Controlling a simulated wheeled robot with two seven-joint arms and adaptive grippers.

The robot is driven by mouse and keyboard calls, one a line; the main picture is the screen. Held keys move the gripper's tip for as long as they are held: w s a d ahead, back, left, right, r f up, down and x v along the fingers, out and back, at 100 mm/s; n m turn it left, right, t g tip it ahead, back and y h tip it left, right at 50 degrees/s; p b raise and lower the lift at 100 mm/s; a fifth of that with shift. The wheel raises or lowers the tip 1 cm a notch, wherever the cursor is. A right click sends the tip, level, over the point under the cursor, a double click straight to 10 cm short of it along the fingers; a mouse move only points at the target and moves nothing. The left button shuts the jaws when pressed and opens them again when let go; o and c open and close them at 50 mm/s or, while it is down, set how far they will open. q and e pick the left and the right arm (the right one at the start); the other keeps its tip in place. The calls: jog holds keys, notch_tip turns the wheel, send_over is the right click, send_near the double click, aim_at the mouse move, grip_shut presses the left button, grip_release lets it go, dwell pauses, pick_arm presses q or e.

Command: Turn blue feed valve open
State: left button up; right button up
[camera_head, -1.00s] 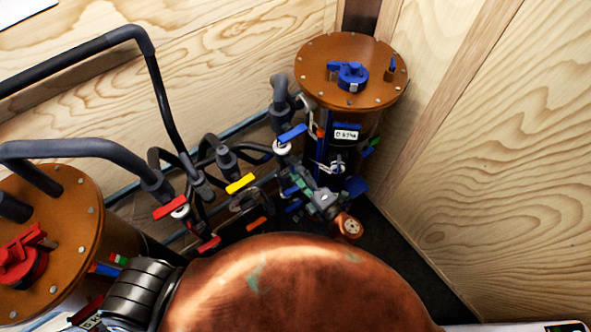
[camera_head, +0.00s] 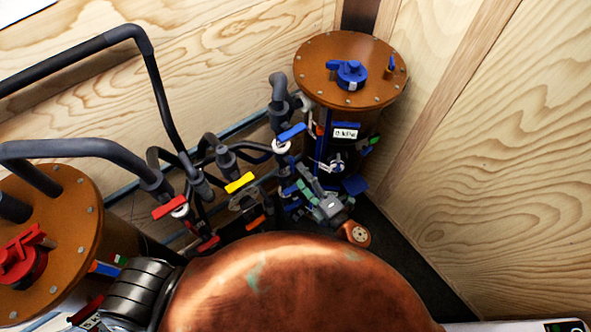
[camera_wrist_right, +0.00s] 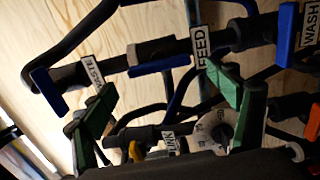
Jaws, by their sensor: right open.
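In the right wrist view a blue lever handle (camera_wrist_right: 160,65) sits on a dark pipe beside a label reading FEED (camera_wrist_right: 200,48). My right gripper (camera_wrist_right: 168,108) is open, with green fingers at left and right of that view, and nothing shows held between them. The feed handle lies above the gap between the fingers in the picture; I cannot tell whether they touch it. In the head view my right gripper (camera_head: 302,183) is among the blue-handled valves in front of the right filter vessel. Which of those is the feed valve I cannot tell there. My left gripper is out of view.
Other blue handles sit by the WASTE label (camera_wrist_right: 93,75) and the WASH label (camera_wrist_right: 309,25). The orange-topped vessel (camera_head: 325,60) stands in the corner. Red (camera_head: 168,207) and yellow (camera_head: 239,182) handles and black pipes crowd the left. Dark floor is open at right.

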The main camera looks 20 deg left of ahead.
jog(key=v, duration=0.8)
jog(key=shift+s+d, duration=0.2)
jog(key=shift+d, duration=0.05)
